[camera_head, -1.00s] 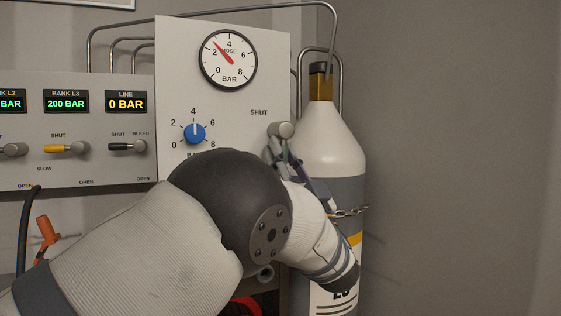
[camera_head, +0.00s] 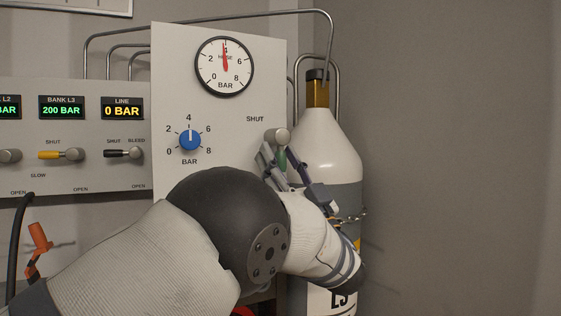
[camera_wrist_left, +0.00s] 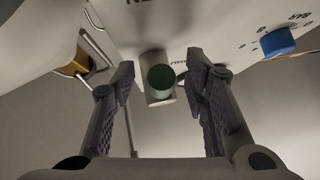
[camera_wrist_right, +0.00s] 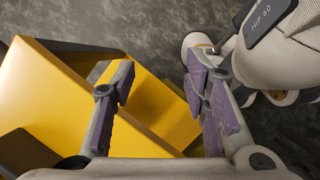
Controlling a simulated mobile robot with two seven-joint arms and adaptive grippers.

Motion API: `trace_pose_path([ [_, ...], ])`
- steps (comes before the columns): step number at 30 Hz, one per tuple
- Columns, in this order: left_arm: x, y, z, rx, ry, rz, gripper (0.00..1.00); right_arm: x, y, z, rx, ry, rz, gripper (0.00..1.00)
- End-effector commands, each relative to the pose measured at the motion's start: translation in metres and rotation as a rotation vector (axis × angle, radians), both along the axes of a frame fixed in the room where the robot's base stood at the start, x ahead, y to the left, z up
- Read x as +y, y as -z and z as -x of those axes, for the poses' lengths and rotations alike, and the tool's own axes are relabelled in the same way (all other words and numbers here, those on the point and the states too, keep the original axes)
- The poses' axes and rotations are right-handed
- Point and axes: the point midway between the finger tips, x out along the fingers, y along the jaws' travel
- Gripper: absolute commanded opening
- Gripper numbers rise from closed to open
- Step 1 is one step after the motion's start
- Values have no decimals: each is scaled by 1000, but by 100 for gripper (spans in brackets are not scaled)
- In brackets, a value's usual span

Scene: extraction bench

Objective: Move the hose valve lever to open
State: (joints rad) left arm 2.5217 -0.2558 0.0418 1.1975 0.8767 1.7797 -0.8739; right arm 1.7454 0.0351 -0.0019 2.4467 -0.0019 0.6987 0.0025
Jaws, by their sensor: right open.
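The hose valve is a grey round hub (camera_head: 277,136) on the white panel, beside the SHUT label. Its green lever (camera_head: 281,158) hangs downward from the hub, partly hidden by the fingers. My left gripper (camera_head: 276,163) is at the lever, with its fingers spread on either side. In the left wrist view the green lever end (camera_wrist_left: 162,78) shows between the open fingers, with gaps to both. My right gripper (camera_wrist_right: 165,90) is open and empty, low down near a yellow box. The hose gauge (camera_head: 224,67) reads about 4 bar.
A blue regulator knob (camera_head: 190,140) points up to 4. A white and grey gas cylinder (camera_head: 325,150) with a chain stands close to my left gripper. A yellow lever (camera_head: 56,155) and a black lever (camera_head: 118,154) sit on the left panel. The right wall side is clear.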

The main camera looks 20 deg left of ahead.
Motion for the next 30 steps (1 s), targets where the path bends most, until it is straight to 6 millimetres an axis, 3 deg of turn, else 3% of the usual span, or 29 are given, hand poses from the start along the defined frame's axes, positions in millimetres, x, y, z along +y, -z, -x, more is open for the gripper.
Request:
trace_pose_path([
  [6, -4, 6, 1, 4, 1, 0, 41, 0, 0, 0, 1, 0, 0, 41],
  [16, -42, 49, 23, 3, 1, 1, 41, 0, 0, 0, 1, 0, 0, 41],
  [30, -46, 54, 26, 1, -1, 1, 41, 0, 0, 0, 1, 0, 0, 41],
])
